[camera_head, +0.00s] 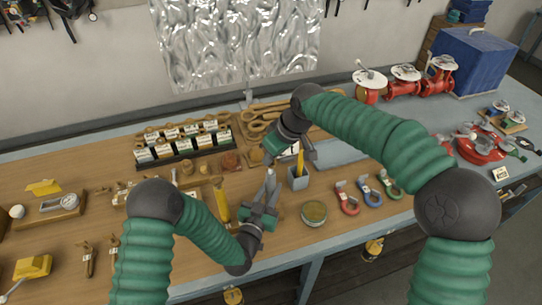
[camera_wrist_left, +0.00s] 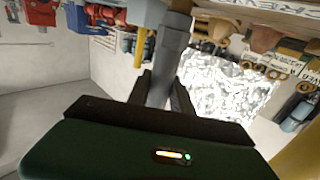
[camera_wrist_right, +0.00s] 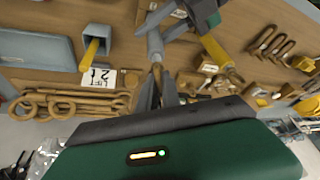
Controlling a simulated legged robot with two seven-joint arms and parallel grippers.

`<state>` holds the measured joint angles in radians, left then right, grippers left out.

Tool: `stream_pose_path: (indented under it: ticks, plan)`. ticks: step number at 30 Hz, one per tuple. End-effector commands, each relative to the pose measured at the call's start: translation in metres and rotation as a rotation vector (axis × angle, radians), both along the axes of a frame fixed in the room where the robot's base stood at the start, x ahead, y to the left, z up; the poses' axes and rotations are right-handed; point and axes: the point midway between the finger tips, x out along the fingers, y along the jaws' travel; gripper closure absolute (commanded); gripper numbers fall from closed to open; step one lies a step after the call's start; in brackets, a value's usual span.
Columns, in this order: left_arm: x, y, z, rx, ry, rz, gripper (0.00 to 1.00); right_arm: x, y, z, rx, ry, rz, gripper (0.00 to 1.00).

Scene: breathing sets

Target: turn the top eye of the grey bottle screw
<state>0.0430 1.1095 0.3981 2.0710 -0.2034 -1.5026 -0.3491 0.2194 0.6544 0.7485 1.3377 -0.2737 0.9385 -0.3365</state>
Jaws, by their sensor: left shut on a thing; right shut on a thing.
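The grey bottle screw (camera_head: 270,183) stands roughly upright above the workbench. My left gripper (camera_head: 264,204) is shut on its lower part; in the left wrist view its grey body (camera_wrist_left: 172,55) rises between the fingers. My right gripper (camera_head: 274,156) is above it, shut at its top end. In the right wrist view the screw's grey upper part (camera_wrist_right: 155,42) runs down to the two dark fingers (camera_wrist_right: 158,90), and my left gripper (camera_wrist_right: 203,12) shows beyond. The top eye is mostly hidden between the right fingers.
A grey box with a yellow tool (camera_head: 298,178) stands close to the right. A round tin (camera_head: 314,213) and red, blue and green shackles (camera_head: 368,192) lie further right. A yellow-handled tool (camera_head: 220,200) is to the left. A rack of labelled fittings (camera_head: 180,142) stands behind.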

Motion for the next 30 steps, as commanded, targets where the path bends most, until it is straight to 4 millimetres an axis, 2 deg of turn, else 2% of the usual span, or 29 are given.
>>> stream_pose_path:
  ticks: [30]
  plan:
    - [-0.0012, -0.0012, -0.0005, -0.001, 0.0, -0.003, 1.0, 0.0025, -0.0019, -0.0051, 0.03, -0.007, 0.917, 1.0]
